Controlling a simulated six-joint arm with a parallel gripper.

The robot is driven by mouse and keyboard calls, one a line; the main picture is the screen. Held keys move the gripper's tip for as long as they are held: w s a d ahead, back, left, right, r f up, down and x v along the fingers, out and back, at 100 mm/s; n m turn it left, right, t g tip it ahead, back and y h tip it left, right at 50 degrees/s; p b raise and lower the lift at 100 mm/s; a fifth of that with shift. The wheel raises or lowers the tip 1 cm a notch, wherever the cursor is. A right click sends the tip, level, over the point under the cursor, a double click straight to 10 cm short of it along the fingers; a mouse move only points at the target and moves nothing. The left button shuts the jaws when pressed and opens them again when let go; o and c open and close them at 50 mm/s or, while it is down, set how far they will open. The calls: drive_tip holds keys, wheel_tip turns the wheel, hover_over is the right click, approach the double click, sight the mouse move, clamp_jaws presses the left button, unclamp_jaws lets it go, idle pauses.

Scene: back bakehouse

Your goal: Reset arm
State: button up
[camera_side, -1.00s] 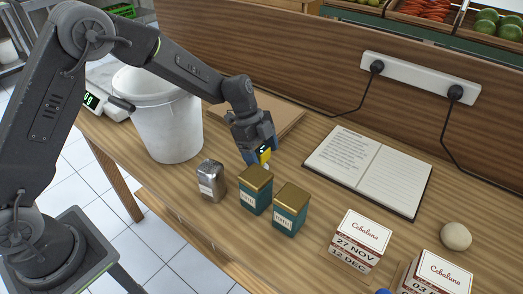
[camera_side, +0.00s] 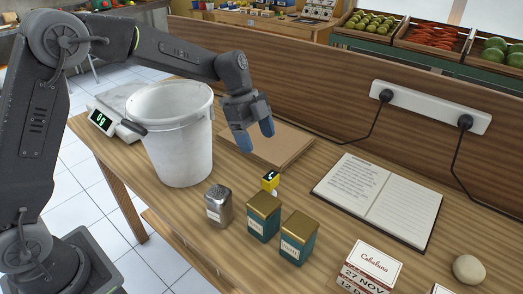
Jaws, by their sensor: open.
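My gripper (camera_side: 256,139) hangs over the wooden board, with its two blue-tipped fingers apart and nothing between them. A small yellow and black block (camera_side: 270,180) sits below and to the right of the fingers, just behind the first green tin, clear of my gripper. Something small and pale shows just under the block; I cannot tell what it is. Two green tins with gold lids, a left one (camera_side: 263,221) and a right one (camera_side: 298,240), stand in front. A silver tin (camera_side: 219,209) stands to their left.
A white bucket (camera_side: 180,150) stands left of my gripper, beside a scale (camera_side: 103,120) with a green display. A flat board (camera_side: 285,149) lies behind. An open book (camera_side: 370,195), a date block box (camera_side: 369,268) and a round stone (camera_side: 468,269) lie right.

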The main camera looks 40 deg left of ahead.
drive_tip(key=shift+a+r, duration=0.1)
drive_tip(key=shift+r, duration=0.15)
